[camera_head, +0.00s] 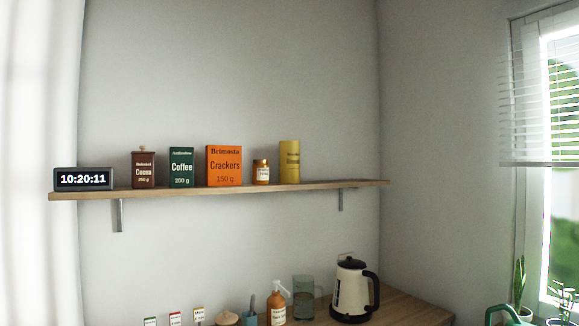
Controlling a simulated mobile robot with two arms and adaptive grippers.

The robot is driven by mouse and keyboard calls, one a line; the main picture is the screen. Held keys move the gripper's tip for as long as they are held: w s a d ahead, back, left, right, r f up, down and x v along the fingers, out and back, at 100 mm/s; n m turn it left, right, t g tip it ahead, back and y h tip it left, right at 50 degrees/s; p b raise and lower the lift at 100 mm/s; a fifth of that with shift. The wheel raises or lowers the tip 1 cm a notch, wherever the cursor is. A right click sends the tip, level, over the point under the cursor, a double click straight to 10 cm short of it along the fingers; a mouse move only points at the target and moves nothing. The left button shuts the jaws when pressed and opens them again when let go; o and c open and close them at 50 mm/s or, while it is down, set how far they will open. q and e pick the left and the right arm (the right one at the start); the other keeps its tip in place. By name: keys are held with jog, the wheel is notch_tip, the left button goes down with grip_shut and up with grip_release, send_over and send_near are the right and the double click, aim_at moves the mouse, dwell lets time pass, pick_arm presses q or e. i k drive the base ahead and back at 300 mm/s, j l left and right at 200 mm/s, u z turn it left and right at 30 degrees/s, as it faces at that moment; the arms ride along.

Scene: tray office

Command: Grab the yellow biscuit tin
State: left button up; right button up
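The yellow biscuit tin (289,162) is a tall upright cylinder with small dark lettering that is too small to read clearly. It stands on the wooden wall shelf (330,184), at the right end of the row of items. A small orange jar (261,172) stands just to its left, with a narrow gap between them. Neither of my grippers shows in the head view.
The shelf also holds an orange crackers box (224,166), a green coffee box (181,167), a brown cocoa canister (143,168) and a digital clock (83,179). Right of the tin the shelf is bare. Below, a kettle (352,292) stands on the counter (408,307).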

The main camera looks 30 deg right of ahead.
aim_at(290, 150)
jog(key=z, duration=0.65)
jog(key=i+l+z, duration=0.25)
jog(key=z, duration=0.25)
jog(key=i+l+z, duration=0.3)
jog(key=z, duration=0.15)
jog(key=l, duration=0.1)
